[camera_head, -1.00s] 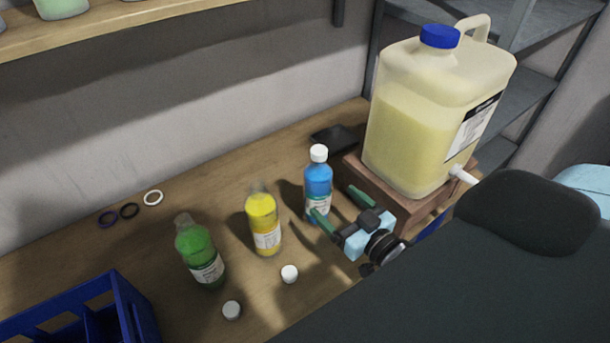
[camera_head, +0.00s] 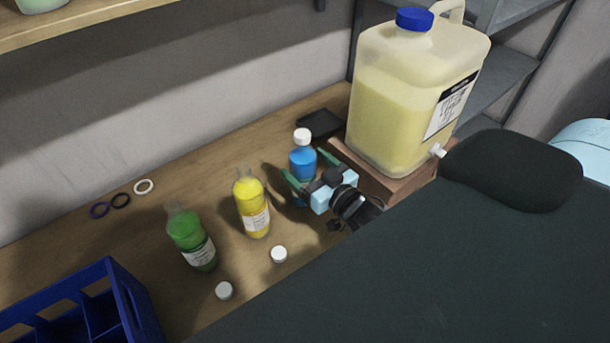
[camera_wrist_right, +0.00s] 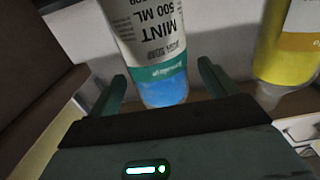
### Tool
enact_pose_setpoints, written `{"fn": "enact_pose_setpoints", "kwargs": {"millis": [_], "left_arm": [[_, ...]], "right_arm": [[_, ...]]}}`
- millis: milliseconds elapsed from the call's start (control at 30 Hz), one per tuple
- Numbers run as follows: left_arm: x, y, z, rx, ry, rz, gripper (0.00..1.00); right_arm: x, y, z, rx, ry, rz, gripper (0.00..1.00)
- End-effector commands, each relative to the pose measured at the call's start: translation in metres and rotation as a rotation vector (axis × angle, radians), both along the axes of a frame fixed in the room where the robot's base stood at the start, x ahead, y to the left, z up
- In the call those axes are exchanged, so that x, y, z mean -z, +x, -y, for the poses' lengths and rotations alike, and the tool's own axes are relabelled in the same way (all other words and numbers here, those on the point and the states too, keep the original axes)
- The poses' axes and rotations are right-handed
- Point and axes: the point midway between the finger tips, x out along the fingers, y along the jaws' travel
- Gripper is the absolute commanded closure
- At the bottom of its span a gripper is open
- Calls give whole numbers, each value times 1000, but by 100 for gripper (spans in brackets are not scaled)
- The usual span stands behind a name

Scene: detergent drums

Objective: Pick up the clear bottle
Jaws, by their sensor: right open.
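A see-through bottle with blue liquid (camera_head: 302,161), a white cap and a label stands upright on the wooden bench. My right gripper (camera_head: 308,168) is open, with one green finger on each side of this bottle. In the right wrist view the bottle, labelled "MINT 500 ML" (camera_wrist_right: 150,40), is between the open fingers (camera_wrist_right: 161,78); contact cannot be told. Uncapped see-through bottles with yellow liquid (camera_head: 253,208) and green liquid (camera_head: 190,240) stand to the left. My left gripper is not in view.
A large jug (camera_head: 400,110) with a blue cap and a tap stands on a brown block (camera_head: 385,182) just right of the blue bottle. Two loose white caps (camera_head: 279,254) lie in front. A blue crate (camera_head: 130,295) is at lower left. Several rings (camera_head: 144,186) lie near the wall.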

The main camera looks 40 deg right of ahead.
Motion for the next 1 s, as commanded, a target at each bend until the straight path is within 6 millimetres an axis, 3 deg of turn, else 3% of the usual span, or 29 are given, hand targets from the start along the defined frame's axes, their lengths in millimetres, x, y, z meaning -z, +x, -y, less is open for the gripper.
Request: {"fn": "enact_pose_setpoints", "kwargs": {"millis": [133, 433, 900, 1000], "left_arm": [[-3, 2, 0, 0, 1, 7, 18], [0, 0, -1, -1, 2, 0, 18], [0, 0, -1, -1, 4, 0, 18], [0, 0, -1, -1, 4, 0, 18]], "right_arm": [[-2, 15, -1, 0, 1, 3, 16], [1, 18, -2, -1, 1, 0, 17], [0, 17, -2, -1, 1, 0, 78], [-2, 18, -2, -1, 1, 5, 88]]}}
